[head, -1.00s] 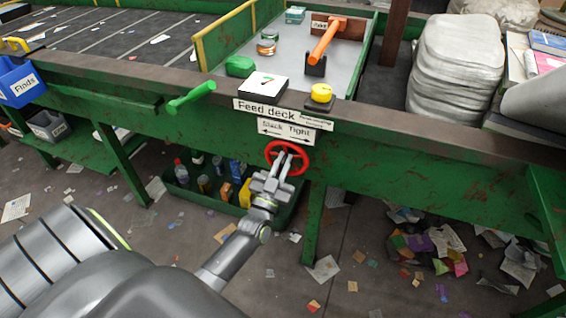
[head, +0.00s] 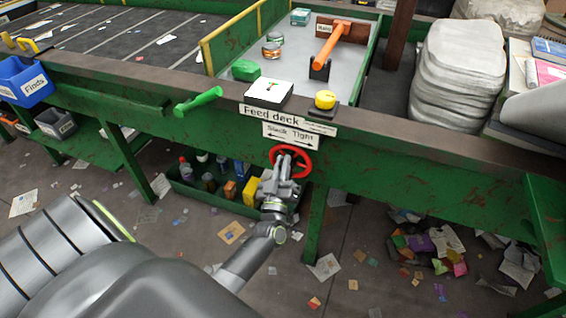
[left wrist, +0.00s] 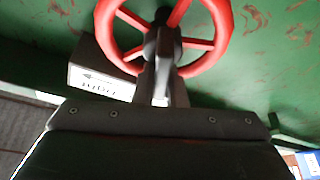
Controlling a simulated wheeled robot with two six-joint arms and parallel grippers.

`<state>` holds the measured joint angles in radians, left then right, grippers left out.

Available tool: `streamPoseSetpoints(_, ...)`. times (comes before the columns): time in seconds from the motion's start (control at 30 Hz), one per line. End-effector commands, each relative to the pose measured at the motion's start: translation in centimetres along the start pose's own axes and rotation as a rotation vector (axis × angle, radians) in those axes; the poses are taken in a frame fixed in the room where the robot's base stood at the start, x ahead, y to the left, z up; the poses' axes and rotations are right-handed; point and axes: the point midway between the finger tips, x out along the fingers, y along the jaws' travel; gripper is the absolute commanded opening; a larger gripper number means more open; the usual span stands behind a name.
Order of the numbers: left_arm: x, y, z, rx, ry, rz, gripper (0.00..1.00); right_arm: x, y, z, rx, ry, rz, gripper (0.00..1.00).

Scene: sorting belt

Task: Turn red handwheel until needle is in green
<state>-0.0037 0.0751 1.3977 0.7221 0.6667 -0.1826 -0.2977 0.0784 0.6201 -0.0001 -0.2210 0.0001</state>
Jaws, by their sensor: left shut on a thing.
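The red handwheel (head: 306,163) stands on the green front beam under the "Slack Tight" sign (head: 291,135). My left gripper (head: 286,168) is shut on the handwheel at its middle. In the left wrist view the wheel's red rim and spokes (left wrist: 219,52) show, with my gripper's fingers (left wrist: 160,58) in front of the dark hub. The gauge (head: 268,91) is a white-topped box on the deck edge above the wheel. Its face shows small green and red marks; the needle is too small to read for certain. My right gripper is not in view.
A green lever (head: 198,100) sticks out left of the wheel. A yellow knob (head: 325,99) stands right of the gauge. A green crate (head: 212,201) with bottles and boxes lies under the beam, behind my left arm. Scraps litter the floor.

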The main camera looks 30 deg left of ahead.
Motion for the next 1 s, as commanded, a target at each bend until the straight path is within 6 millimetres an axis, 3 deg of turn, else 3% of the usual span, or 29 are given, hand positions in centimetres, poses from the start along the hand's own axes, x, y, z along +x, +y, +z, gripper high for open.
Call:
streamPoseSetpoints(0.03,-0.55,-0.33,0.74,-0.013,-0.024,-0.014,0.0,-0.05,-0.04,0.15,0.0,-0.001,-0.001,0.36)
streamPoseSetpoints(0.63,-0.63,-0.43,0.85,-0.05,-0.023,-0.03,0.0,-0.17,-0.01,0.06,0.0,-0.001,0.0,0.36)
streamPoseSetpoints(0.67,-0.63,-0.43,0.85,-0.05,-0.023,-0.03,0.15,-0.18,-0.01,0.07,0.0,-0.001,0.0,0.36)
streamPoseSetpoints(0.8,-0.58,-0.41,0.81,-0.049,-0.023,-0.029,0.33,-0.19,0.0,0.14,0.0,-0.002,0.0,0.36)
streamPoseSetpoints(1.0,-0.35,-0.29,0.53,-0.048,-0.015,-0.026,0.33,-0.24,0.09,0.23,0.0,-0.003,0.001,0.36)
